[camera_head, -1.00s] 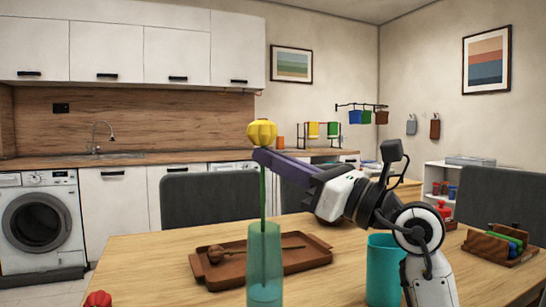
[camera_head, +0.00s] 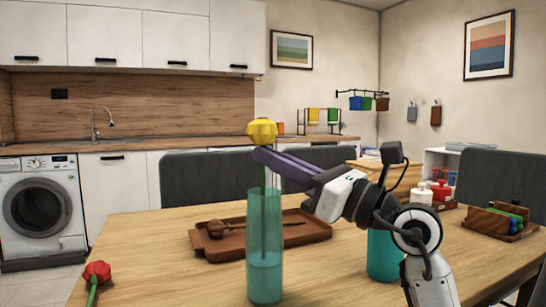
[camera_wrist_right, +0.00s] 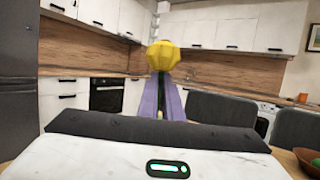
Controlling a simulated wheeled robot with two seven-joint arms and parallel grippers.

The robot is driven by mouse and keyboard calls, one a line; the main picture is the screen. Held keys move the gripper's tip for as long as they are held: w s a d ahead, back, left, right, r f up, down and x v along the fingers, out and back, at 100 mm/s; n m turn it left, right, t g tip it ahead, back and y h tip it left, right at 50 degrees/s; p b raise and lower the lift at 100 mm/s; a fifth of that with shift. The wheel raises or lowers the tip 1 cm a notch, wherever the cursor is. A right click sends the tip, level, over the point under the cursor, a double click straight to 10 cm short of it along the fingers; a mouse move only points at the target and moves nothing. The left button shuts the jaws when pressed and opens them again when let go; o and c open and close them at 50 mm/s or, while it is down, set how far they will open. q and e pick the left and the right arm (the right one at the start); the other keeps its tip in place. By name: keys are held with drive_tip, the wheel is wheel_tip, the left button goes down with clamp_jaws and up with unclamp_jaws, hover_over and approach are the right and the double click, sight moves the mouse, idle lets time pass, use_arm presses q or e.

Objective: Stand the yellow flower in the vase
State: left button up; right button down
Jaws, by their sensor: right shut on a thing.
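The yellow flower (camera_head: 262,131) is upright above the vase (camera_head: 264,243), a tall clear teal glass on the table. Its green stem runs down inside the vase's mouth. My right gripper (camera_head: 258,153) is shut on the flower just under its head; the flower head also shows in the right wrist view (camera_wrist_right: 163,56) between the purple fingertips. The fingers are just above the vase rim. How deep the stem's lower end reaches is hard to see through the glass. My left gripper is not in view.
A brown tray (camera_head: 221,247) with a brown flower stands behind the vase. A red flower (camera_head: 96,272) lies at the table's left edge. A teal cup (camera_head: 382,258) stands right of the vase, under my right arm. A wooden rack (camera_head: 489,221) is at the right.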

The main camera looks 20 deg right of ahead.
idle(0.3)
drive_tip(key=c, duration=1.8)
unclamp_jaws()
drive_tip(key=shift+c, duration=0.2)
drive_tip(key=shift+f, duration=0.1)
drive_tip(key=v, duration=1)
drive_tip(key=shift+s, duration=0.1)
drive_tip(key=shift+f, duration=0.1)
